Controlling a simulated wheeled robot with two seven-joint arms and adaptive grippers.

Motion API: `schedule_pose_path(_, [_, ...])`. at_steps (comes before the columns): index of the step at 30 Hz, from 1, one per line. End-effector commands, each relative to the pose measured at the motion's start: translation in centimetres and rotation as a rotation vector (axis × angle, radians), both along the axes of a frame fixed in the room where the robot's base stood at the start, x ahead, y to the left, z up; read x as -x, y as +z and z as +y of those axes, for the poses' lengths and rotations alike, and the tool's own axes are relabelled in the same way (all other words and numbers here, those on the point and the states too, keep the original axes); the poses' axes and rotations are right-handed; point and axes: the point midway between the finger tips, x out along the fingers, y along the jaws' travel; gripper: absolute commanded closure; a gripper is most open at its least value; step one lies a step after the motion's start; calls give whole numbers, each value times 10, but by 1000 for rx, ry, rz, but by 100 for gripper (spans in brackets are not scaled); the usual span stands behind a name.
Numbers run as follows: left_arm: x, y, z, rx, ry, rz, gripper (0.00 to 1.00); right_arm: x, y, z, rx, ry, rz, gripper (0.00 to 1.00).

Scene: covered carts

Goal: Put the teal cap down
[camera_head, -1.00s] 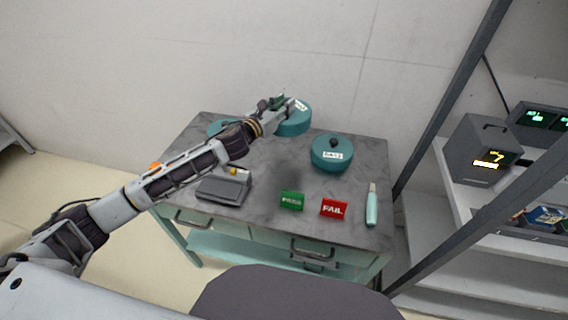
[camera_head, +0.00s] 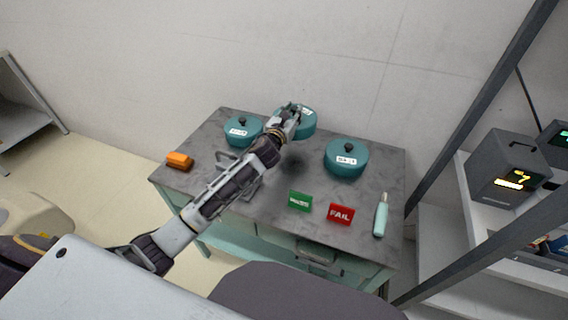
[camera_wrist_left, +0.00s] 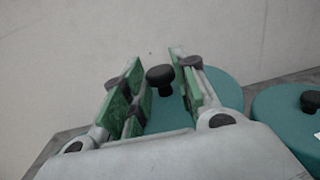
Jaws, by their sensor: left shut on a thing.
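A teal cap (camera_head: 306,124) with a black knob and a white label is at the back of the grey table (camera_head: 380,190). My left gripper (camera_head: 292,110) is shut on it; in the left wrist view the green-padded fingers (camera_wrist_left: 160,95) stand either side of its black knob (camera_wrist_left: 160,78). The cap overlaps the table's back edge and appears raised above the top; the gap under it is hidden. Two similar teal lids stand on the table, one to the left (camera_head: 243,131) and one to the right (camera_head: 346,158). My right gripper is not in view.
A green sign (camera_head: 300,201), a red FAIL sign (camera_head: 340,214) and a pale teal tool (camera_head: 381,215) lie along the front. An orange block (camera_head: 180,160) is at the left edge. Bare tabletop with a dark shadow lies between the lids and signs.

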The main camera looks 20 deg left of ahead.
Motion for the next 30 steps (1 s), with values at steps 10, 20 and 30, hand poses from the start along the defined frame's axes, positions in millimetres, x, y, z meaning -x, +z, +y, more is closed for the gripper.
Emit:
schedule_pose_path(10, [0, -3, 6, 0, 26, -2, 97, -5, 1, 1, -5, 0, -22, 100])
schedule_pose_path(20, [0, -7, 6, 1, 26, -1, 97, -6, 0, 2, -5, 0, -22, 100])
schedule_pose_path(30, [0, -43, 5, 4, 27, 1, 97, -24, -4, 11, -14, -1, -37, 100])
